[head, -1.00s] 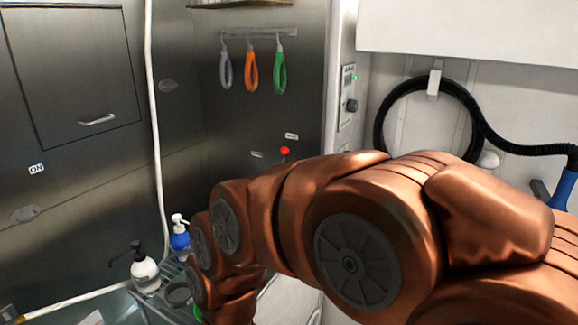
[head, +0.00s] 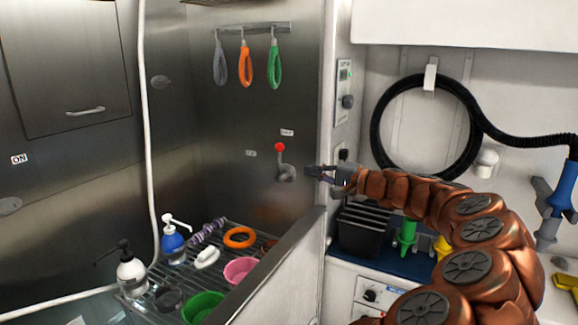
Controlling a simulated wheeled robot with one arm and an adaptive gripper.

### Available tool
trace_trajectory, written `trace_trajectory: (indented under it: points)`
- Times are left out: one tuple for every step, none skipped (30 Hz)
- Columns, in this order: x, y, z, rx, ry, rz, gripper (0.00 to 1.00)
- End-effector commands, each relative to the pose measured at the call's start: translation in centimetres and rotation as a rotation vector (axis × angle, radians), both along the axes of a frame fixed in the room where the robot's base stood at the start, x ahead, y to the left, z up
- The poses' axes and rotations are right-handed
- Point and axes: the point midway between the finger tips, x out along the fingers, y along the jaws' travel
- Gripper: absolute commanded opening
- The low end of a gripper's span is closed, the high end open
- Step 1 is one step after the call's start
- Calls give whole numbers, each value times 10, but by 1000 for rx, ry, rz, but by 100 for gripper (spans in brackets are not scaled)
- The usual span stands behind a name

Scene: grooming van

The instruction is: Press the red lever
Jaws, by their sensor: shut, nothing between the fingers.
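The red lever (head: 281,148) has a red ball knob on a short grey metal arm, mounted on the steel back wall in the head view. It stands upright, with the knob above its pivot (head: 286,173). Small white labels sit to the upper right and to the left of the knob. My gripper (head: 308,171) is shut and empty, pointing left. In the picture its tips are just right of the lever's base and below the knob. A small gap shows between them; the depth between them is hard to tell.
A steel partition (head: 272,272) stands in front, below my gripper. Left of it a rack holds a blue bottle (head: 172,240), a white bottle (head: 132,272), an orange ring (head: 239,237) and bowls. Coloured loops (head: 246,66) hang above. A black bin (head: 364,232) stands on the right.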

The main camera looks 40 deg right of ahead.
Motion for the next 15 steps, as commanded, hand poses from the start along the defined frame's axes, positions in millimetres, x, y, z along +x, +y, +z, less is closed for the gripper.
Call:
trace_trajectory:
  points:
    - [-9,-17,-4,13,-13,-37,0]
    - [-13,-25,-4,18,-19,-53,0]
    - [-17,-31,-5,22,-26,-69,0]
    - [-19,-35,-5,24,-29,-77,0]
    - [-20,-38,-6,25,-31,-83,0]
    - [-21,-39,-6,26,-33,-87,0]
    - [-22,-40,-6,27,-33,-88,0]
    - [-22,-40,-5,27,-33,-88,0]
    - [-21,-40,-5,26,-33,-87,0]
    - [-21,-40,-5,26,-33,-87,0]
    - [-21,-39,-5,26,-33,-86,0]
    - [-21,-39,-5,26,-33,-86,0]
    - [-21,-39,-5,26,-32,-86,0]
    - [-21,-39,-5,26,-32,-86,0]
    - [-20,-39,-5,26,-32,-85,0]
